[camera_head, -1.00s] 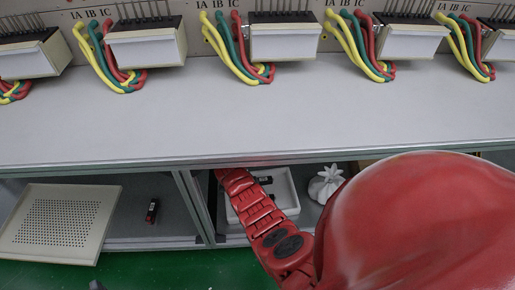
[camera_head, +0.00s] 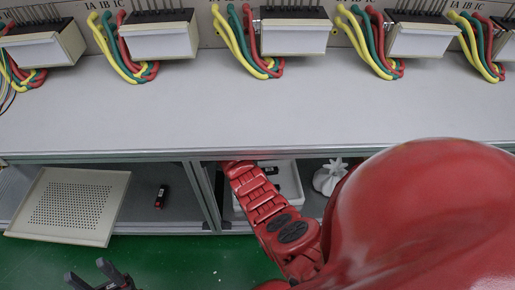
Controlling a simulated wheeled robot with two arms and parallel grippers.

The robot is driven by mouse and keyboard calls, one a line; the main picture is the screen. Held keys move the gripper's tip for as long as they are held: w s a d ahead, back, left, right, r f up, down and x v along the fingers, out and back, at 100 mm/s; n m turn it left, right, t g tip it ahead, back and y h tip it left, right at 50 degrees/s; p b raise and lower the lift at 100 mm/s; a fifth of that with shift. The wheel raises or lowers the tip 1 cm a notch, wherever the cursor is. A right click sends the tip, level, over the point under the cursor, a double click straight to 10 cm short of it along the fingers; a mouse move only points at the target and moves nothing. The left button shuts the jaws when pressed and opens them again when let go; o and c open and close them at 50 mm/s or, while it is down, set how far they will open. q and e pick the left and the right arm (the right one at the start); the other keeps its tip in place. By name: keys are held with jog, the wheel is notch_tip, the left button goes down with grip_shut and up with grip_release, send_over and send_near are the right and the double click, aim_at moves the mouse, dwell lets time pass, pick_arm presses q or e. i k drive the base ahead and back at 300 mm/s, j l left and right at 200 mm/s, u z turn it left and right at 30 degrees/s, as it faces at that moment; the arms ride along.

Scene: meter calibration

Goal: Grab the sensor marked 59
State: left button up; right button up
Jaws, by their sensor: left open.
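A small black device with red marks (camera_head: 161,196) lies on the lower shelf at left; any number on it is too small to read. Another dark device (camera_head: 270,171) sits in the white tray (camera_head: 291,181) on the shelf, partly hidden by my red arm parts, its marking also unreadable. I cannot tell which is the sensor marked 59. My left gripper (camera_head: 90,274) shows at the bottom left edge, its two black fingers apart and empty, in front of and below the shelf. My right gripper is not visible.
A perforated beige panel (camera_head: 112,218) leans out at the shelf's left. A grey bench top (camera_head: 200,115) spans above, with several meters (camera_head: 158,40) and coloured cables at its back. A white crumpled object (camera_head: 329,178) stands right of the tray. Green floor (camera_head: 180,260) is clear in front.

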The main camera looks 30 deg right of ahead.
aim_at(163, 191)
jog(key=k, duration=1)
